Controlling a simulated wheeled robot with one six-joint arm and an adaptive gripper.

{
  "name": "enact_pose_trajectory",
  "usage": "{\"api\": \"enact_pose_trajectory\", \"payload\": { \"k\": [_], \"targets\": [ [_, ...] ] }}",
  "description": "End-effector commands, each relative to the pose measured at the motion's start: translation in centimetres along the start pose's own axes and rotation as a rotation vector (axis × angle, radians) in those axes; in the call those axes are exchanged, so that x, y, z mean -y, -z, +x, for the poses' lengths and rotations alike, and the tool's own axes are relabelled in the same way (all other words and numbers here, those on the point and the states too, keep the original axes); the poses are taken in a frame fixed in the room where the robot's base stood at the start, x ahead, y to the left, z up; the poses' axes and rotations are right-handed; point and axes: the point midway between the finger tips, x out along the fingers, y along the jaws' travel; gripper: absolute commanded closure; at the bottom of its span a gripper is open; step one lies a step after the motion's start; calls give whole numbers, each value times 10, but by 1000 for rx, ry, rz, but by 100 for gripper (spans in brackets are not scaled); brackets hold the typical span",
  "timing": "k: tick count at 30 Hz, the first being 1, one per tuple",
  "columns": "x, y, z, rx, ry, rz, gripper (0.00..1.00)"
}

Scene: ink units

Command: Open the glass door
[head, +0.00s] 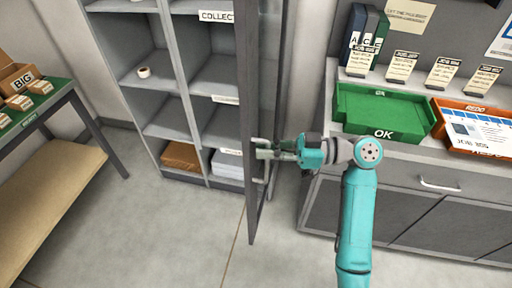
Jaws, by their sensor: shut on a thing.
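The door (247,100) has a dark grey frame and stands swung out from the grey shelf unit, seen nearly edge-on. Its glass pane is hard to make out at this angle. A pale handle (262,143) is on its right side, low in the frame. My gripper (268,152) is shut on the handle, reaching in from the right. The fingers hide part of the handle. The shelf compartments left of the door are open to view.
A grey counter (400,165) with a green OK tray (383,112) and an orange tray (480,108) stands on the right. A green-topped table (50,97) and a tan bench (55,185) are on the left. The floor (170,235) in front is clear.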

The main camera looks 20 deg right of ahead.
Motion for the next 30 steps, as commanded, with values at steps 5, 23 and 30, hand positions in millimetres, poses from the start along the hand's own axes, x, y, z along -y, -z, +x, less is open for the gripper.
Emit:
{"api": "enact_pose_trajectory", "payload": {
  "k": [5,23,30],
  "targets": [
    [0,-2,-7,2,0,3,100],
    [-1,-1,-8,2,-1,3,77],
    [-1,-1,-11,2,-2,2,77]
  ]
}}
